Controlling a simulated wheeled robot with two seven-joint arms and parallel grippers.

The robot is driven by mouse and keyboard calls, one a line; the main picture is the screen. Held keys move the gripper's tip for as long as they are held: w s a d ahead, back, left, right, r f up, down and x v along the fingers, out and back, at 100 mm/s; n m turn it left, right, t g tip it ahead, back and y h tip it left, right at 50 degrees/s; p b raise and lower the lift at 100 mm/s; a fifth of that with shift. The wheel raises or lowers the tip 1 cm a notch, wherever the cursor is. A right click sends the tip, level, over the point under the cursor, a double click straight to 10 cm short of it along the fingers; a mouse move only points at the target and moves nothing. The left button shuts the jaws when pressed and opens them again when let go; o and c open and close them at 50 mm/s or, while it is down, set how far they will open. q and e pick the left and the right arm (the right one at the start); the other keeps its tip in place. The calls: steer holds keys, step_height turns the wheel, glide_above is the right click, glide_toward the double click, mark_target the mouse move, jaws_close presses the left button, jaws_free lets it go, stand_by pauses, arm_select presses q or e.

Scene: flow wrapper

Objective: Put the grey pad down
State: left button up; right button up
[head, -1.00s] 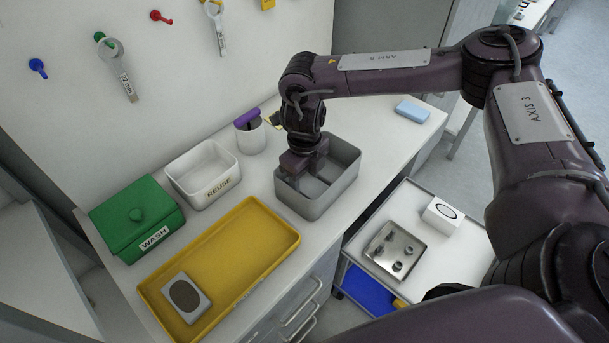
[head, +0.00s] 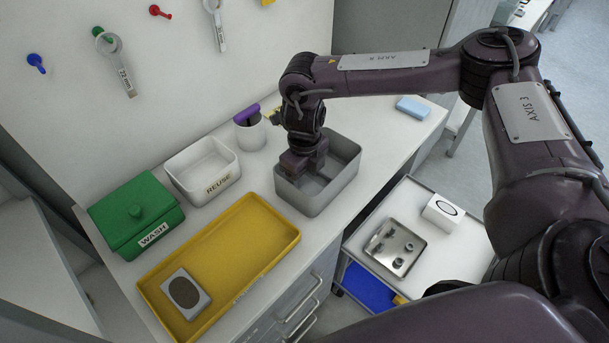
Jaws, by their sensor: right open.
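My right gripper (head: 301,172) reaches down into the grey open bin (head: 318,205) on the bench. Its jaws are open, but the bin's near wall hides the fingertips. I cannot make out a grey pad in or under the jaws; the bin floor beneath them is mostly hidden. A pale grey block with a dark oval top (head: 186,293) lies in the near left end of the yellow tray (head: 240,250). I cannot tell whether it is the pad. My left gripper is not in view.
A green WASH box (head: 135,212), a white REUSE bin (head: 205,172) and a white cup (head: 250,135) stand left of the grey bin. A blue block (head: 412,107) lies at the back right. A cart (head: 440,250) carries a metal tray and a white box.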

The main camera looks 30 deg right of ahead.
steer(key=shift+r, duration=0.4)
step_height(320, 180, up, 6)
step_height(320, 180, up, 6)
steer(key=r, duration=0.1)
glide_above(304, 186)
steer(key=shift+f, duration=0.25)
